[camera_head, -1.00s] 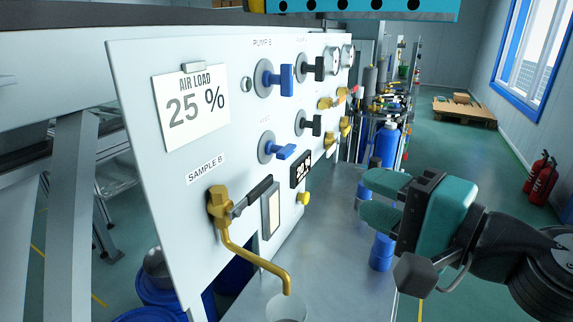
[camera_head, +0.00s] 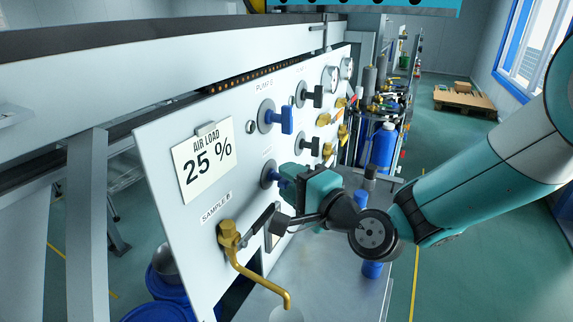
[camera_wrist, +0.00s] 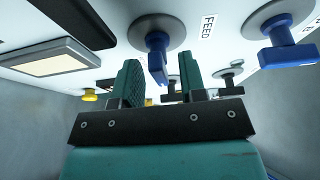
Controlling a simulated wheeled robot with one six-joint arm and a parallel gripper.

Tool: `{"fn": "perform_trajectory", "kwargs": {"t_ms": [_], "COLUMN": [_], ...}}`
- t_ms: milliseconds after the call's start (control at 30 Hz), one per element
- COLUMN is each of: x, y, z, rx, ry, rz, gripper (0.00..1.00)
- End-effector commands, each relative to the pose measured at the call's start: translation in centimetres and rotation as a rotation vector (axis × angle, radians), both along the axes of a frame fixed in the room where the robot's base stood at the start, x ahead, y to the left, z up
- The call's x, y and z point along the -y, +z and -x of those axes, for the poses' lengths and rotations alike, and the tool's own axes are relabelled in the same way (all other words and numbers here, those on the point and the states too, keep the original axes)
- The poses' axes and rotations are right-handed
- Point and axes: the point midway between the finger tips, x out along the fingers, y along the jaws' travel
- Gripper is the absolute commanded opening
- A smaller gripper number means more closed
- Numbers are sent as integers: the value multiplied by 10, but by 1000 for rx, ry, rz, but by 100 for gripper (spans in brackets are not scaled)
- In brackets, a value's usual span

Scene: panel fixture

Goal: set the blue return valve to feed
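The lower blue valve (camera_head: 270,174) is on the white panel, below a second blue valve (camera_head: 273,117). My gripper (camera_head: 288,178) is at the lower valve in the head view and hides most of its handle. In the wrist view the blue handle (camera_wrist: 157,58) shows between the two teal fingers of my gripper (camera_wrist: 158,68). The fingers are apart, with gaps on both sides of the handle; I cannot tell whether they touch it. A FEED label (camera_wrist: 208,26) is beside this valve's round plate. The second blue valve also shows at the right of the wrist view (camera_wrist: 284,40).
Black-handled valves (camera_head: 308,94) and yellow taps (camera_head: 325,119) are further along the panel. A brass sample tap (camera_head: 232,240) with a bent spout is below left of my gripper. Blue bottles (camera_head: 383,146) stand behind. The metal bench (camera_head: 320,270) has clear room.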

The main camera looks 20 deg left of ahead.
Motion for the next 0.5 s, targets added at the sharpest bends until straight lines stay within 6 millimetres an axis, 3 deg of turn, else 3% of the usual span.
{"fn": "perform_trajectory", "kwargs": {"t_ms": [400,433,500], "x": [-10,-10,-9], "y": [-1,-1,0], "z": [-5,-5,-5], "rx": [-1,-1,-1], "ry": [-1,-1,-1], "rz": [0,0,0], "gripper": [38,36,20]}}
